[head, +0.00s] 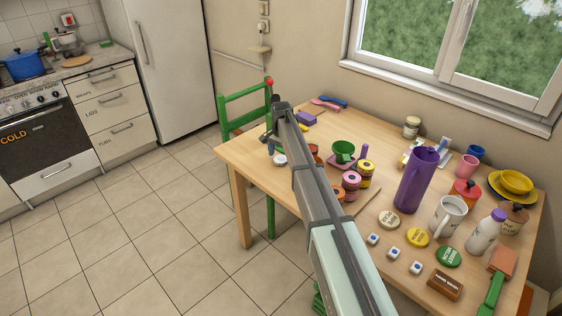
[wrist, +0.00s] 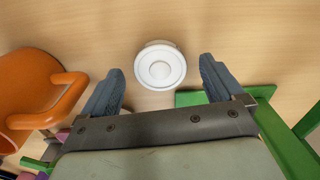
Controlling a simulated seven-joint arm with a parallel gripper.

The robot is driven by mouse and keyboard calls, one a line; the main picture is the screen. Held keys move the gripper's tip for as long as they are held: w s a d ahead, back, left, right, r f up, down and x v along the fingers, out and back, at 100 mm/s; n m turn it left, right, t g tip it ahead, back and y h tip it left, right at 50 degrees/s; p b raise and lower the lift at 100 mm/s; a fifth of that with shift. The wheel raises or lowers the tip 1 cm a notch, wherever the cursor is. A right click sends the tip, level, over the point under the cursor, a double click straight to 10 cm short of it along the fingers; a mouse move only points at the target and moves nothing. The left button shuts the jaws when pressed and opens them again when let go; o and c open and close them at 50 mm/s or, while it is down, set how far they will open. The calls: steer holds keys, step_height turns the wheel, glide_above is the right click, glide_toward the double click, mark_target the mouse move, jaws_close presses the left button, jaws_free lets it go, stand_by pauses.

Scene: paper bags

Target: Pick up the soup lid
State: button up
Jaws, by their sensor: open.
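A small white round lid (wrist: 160,66) with a raised centre lies on the wooden table in the wrist view. No label is readable on it, so I cannot tell for sure that it is the soup lid. In the head view it appears to be the pale disc (head: 280,160) near the table's far left edge. My gripper (wrist: 161,78) is open and empty, with one finger on either side of the lid in the picture. I cannot tell its height above the lid. In the head view my gripper (head: 274,134) is mostly hidden by my arm.
An orange mug (wrist: 40,85) stands left of the lid in the wrist view. A green chair (head: 246,105) stands at the table's edge.

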steer(key=shift+f, duration=0.45)
steer(key=c, duration=1.1)
